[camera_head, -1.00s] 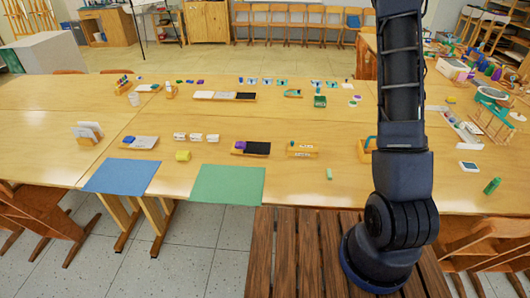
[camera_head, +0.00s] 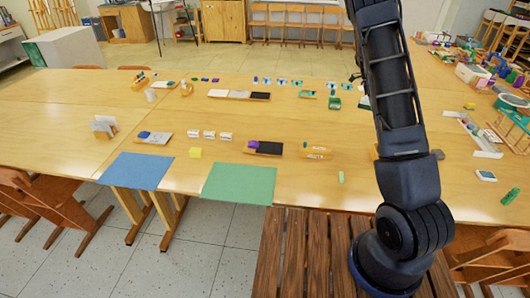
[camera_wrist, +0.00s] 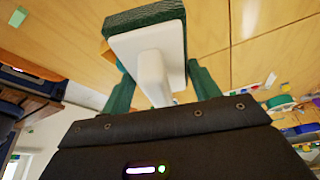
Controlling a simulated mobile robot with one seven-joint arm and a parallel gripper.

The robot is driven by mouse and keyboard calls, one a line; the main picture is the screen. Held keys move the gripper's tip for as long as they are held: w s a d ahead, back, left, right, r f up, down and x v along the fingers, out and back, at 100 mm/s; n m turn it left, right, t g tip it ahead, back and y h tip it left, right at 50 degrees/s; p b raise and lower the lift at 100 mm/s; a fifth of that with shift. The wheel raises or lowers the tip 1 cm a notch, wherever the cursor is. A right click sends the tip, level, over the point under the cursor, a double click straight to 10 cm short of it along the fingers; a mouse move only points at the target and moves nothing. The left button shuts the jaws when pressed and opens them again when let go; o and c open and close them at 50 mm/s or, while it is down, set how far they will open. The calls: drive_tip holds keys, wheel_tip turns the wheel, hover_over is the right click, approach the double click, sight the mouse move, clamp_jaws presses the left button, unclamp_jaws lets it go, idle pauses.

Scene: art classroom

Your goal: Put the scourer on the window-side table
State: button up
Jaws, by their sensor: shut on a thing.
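The scourer (camera_wrist: 145,16), a dark green pad on a white backing with a white handle, is in the wrist view. My gripper (camera_wrist: 162,84) is shut on the white handle, with a green finger on each side. The pad is at the far end, away from the palm. In the head view my arm rises at the right, and the gripper and scourer are not clearly visible there. Long pale wooden tables (camera_head: 60,117) stand pushed together across the head view. I cannot tell which one is the window-side table.
A blue mat (camera_head: 135,171) and a green mat (camera_head: 238,184) lie at the front edge. Clutter fills the right side. Bare tabletop lies at left. A slatted wooden surface (camera_head: 300,255) is below my arm.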

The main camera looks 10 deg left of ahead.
drive_tip(key=s+a, duration=0.1)
drive_tip(key=a, duration=3.6)
drive_tip(key=f, duration=2)
drive_tip(key=shift+s+d, duration=0.2)
drive_tip(key=shift+s, duration=0.05)
drive_tip(key=shift+f, duration=0.1)
drive_tip(key=o, duration=1)
